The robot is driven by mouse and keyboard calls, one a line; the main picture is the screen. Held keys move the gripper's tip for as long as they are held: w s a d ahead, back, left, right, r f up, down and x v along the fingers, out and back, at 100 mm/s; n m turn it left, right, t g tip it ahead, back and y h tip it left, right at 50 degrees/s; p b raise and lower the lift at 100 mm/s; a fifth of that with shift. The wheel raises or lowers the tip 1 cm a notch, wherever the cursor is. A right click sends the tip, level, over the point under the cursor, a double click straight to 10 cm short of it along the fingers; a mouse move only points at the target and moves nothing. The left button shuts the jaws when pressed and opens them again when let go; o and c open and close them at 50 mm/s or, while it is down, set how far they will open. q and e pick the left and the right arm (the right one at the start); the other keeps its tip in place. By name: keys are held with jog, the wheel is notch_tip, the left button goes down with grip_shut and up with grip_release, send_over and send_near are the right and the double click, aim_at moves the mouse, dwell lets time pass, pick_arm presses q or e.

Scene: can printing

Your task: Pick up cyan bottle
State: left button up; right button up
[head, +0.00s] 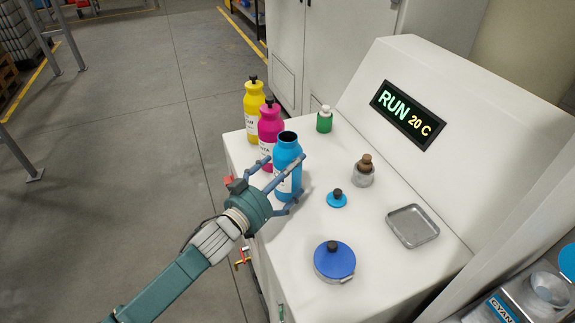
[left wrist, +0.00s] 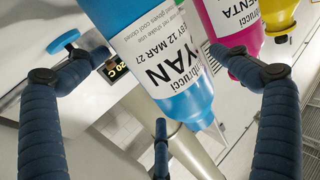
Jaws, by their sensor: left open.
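The cyan bottle (head: 287,150) stands upright and uncapped on the white machine top, its dark opening showing. My left gripper (head: 290,183) is open, with its fingers spread around the bottle's sides in the head view. In the left wrist view the cyan bottle (left wrist: 190,97) fills the middle between the blue fingers of my left gripper (left wrist: 160,95), its label facing the camera. Gaps show between the fingers and the bottle in that view. A small cyan cap with a dark knob (head: 337,199) lies on the surface right of the bottle. My right gripper is not in view.
A magenta bottle (head: 270,125) and a yellow bottle (head: 254,100) stand close behind the cyan one. A green bottle (head: 324,121), a brown-topped jar (head: 364,170), a blue lidded pot (head: 334,260) and a metal tray (head: 413,226) are spread over the top. The display panel (head: 407,113) rises behind.

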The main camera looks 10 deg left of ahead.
pick_arm(q)
jog(key=shift+x, duration=1.15)
jog(key=shift+s, duration=0.1)
jog(key=c, duration=1.7)
jog(key=shift+r, duration=0.15)
jog(key=shift+c, duration=1.2)
jog(key=shift+r, duration=0.1)
